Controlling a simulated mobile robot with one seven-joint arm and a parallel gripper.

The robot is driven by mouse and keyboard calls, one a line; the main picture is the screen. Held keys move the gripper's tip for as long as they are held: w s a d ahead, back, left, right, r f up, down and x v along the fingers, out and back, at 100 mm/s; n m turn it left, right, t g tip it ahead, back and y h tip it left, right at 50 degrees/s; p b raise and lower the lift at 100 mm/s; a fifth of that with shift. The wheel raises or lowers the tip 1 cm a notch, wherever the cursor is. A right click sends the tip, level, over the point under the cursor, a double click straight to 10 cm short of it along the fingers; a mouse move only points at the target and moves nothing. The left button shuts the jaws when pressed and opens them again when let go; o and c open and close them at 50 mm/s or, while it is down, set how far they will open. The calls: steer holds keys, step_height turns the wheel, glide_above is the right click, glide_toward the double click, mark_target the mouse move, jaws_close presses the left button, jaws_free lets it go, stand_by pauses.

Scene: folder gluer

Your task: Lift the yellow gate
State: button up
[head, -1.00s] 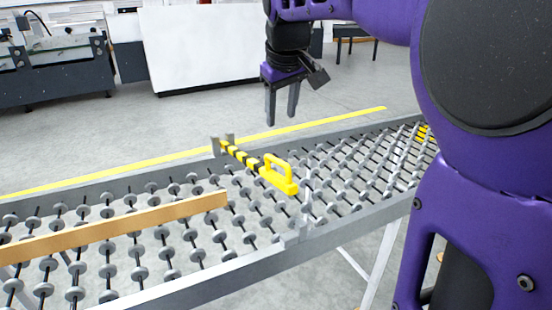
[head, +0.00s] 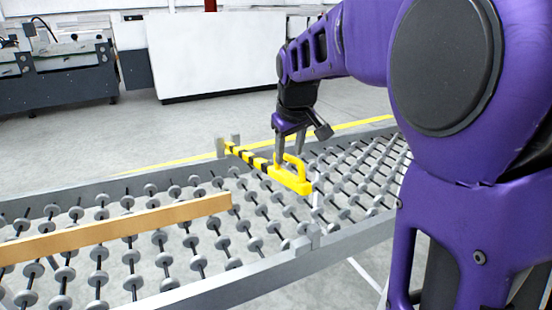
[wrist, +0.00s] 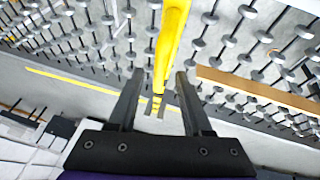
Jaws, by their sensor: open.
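The yellow gate (head: 291,180) is a bar with black stripes and a raised loop handle. It lies low across the roller conveyor, its striped end at a bracket on the far rail. My gripper (head: 290,158) points down at the handle and is open. In the wrist view, the gate's yellow bar (wrist: 170,40) runs between the two fingers (wrist: 158,82), with a gap on either side. The fingertips are close to the handle in the head view; I cannot tell whether they touch it.
The conveyor (head: 170,288) has skate-wheel rollers and grey side rails. A wooden guide board (head: 120,228) lies along it on the left. A white panel (head: 215,55) and a machine (head: 60,75) stand behind. Open floor lies beyond the far rail.

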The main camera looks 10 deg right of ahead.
steer(key=shift+w+f, duration=0.25)
steer(key=shift+f, duration=0.4)
steer(key=shift+c, duration=0.3)
jaws_close()
steer(key=shift+r, duration=0.15)
stand_by(0.7)
